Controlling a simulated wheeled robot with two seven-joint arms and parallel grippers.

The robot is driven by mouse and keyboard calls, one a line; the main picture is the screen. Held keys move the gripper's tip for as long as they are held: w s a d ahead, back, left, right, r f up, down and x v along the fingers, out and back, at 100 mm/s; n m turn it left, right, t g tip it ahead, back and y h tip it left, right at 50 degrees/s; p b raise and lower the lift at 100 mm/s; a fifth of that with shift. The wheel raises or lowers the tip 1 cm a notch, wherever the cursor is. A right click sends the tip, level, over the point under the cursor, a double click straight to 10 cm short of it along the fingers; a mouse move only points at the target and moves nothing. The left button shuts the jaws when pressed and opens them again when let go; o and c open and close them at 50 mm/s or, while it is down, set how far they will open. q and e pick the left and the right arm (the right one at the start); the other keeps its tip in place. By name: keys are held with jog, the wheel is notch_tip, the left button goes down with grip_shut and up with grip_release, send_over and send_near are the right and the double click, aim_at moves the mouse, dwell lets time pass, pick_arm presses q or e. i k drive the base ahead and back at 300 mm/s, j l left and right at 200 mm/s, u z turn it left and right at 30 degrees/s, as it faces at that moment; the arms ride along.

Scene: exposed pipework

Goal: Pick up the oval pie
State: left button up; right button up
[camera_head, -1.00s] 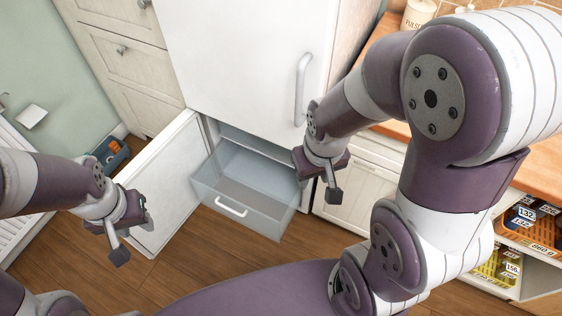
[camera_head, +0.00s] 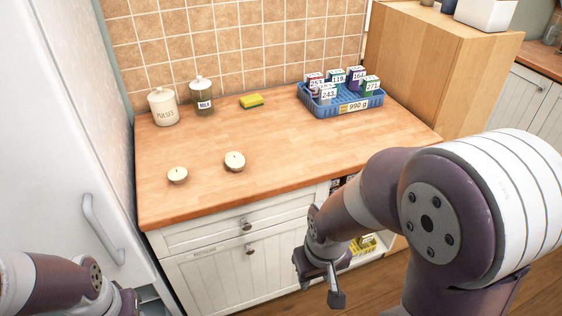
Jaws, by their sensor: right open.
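Two small pale pie-like items sit apart on the wooden counter (camera_head: 300,150): a left pie (camera_head: 177,175) and a right pie (camera_head: 235,161). Both look pale-topped and roundish, and I cannot tell for sure which is oval. My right gripper (camera_head: 322,285) is open and empty. It hangs in front of the cabinet, below the counter's front edge, lower and to the right of both pies. My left gripper (camera_head: 128,302) is at the bottom left by the fridge, mostly cut off, so its jaws do not show clearly.
A blue basket (camera_head: 345,107) of numbered boxes stands at the back right of the counter. A pulses jar (camera_head: 163,107), a milk jar (camera_head: 202,97) and a yellow-green sponge (camera_head: 251,101) stand along the back. The white fridge (camera_head: 75,130) borders the left. The counter's middle is clear.

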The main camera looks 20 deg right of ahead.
aim_at(235, 160)
jog(key=z, duration=0.25)
jog(key=i+l+u, duration=0.2)
jog(key=i+l, duration=0.2)
jog(key=l, duration=0.25)
jog(key=i+l+u, duration=0.15)
jog(key=l, duration=0.2)
jog(key=i+l+u, duration=0.1)
jog(key=i+l, duration=0.15)
jog(key=l, duration=0.15)
jog(key=i+l+u, duration=0.1)
jog(key=l, duration=0.3)
jog(key=i+l+u, duration=0.1)
jog(key=l, duration=0.3)
jog(key=i, duration=0.1)
